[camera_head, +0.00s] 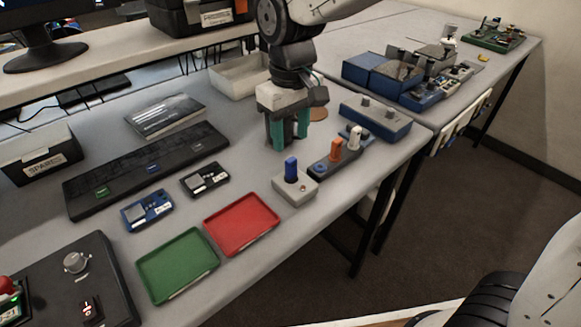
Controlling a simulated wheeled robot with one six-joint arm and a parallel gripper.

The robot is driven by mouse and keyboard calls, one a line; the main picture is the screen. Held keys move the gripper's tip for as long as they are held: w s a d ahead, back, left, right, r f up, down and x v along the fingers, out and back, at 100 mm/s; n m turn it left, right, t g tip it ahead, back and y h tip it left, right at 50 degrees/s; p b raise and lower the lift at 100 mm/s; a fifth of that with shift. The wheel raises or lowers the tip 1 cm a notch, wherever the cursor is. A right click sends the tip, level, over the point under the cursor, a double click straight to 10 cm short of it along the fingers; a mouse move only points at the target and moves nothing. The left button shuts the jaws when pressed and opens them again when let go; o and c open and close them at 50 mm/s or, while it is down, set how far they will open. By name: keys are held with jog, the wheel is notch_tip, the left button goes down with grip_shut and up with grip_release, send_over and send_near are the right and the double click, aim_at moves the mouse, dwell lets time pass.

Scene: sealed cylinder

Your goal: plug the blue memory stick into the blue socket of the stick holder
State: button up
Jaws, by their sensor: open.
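A blue stick (291,168) stands upright in a small light grey block near the table's front edge. It looks like the blue memory stick. To its right, a dark grey block (322,171) holds an upright orange stick and a white one. A long black bar (125,178) at the left bears small coloured marks, one green and one blue; I cannot tell whether this bar or the dark grey block is the stick holder. My gripper (288,144) has teal fingers pointing down, apart and empty, just behind the blue stick. No blue socket opening can be made out.
Green (178,266) and red (241,223) trays lie at the front. Blue (148,211) and black (205,179) devices lie behind them. A blue box (376,119) with knobs stands right of my gripper. A white bin (240,76) is behind it. Bare table lies between bar and gripper.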

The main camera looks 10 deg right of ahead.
aim_at(291, 159)
jog(key=shift+f, duration=4.45)
grip_shut()
jog(key=shift+r, duration=0.15)
jog(key=shift+r, duration=2.85)
jog(key=shift+w+d, duration=0.1)
